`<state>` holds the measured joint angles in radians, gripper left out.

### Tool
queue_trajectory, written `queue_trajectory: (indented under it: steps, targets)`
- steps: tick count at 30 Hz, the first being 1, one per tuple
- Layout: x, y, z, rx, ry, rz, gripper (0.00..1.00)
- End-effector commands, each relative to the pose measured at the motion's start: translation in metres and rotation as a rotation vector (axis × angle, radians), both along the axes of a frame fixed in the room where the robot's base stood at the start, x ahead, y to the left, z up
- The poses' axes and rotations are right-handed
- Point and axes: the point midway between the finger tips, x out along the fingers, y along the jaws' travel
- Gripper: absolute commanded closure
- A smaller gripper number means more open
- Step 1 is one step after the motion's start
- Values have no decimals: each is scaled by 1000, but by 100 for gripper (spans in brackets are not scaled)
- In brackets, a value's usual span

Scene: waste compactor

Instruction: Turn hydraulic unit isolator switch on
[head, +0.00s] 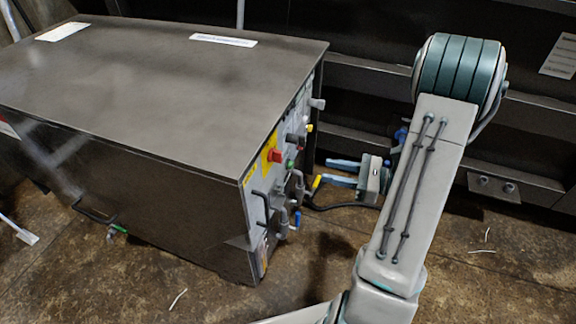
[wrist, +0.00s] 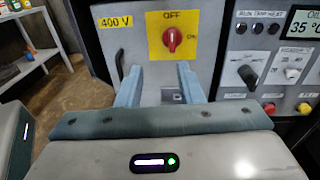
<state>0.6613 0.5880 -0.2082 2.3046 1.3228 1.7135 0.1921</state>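The isolator switch is a red rotary knob (wrist: 172,39) on a yellow plate marked OFF at the top and ON at the right. Its handle stands roughly upright, toward OFF. In the head view the red knob (head: 274,155) is on the right-hand panel of the dark hydraulic unit (head: 160,80). My gripper (head: 335,172) is to the right of that panel, apart from it, with fingers pointing at it. In the wrist view the gripper's two blue fingers (wrist: 157,85) are spread with nothing between them, below the knob.
The panel also carries a black selector (wrist: 248,75), a temperature display (wrist: 302,24), small buttons and a 400 V label (wrist: 116,22). Pipes and valves with a yellow handle (head: 316,182) project low on the panel. A shelf (wrist: 30,45) stands at left.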

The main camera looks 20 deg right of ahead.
Motion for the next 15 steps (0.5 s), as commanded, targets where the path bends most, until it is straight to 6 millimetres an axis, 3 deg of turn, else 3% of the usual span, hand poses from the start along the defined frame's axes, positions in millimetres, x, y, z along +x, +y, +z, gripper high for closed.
queue_trajectory:
  steps: [3, 6, 15]
  targets:
    - [4, -13, -11, 40, 4, -58, 66]
    - [8, -11, -11, 48, 4, -70, 66]
    - [39, 35, -11, 46, 3, -63, 66]
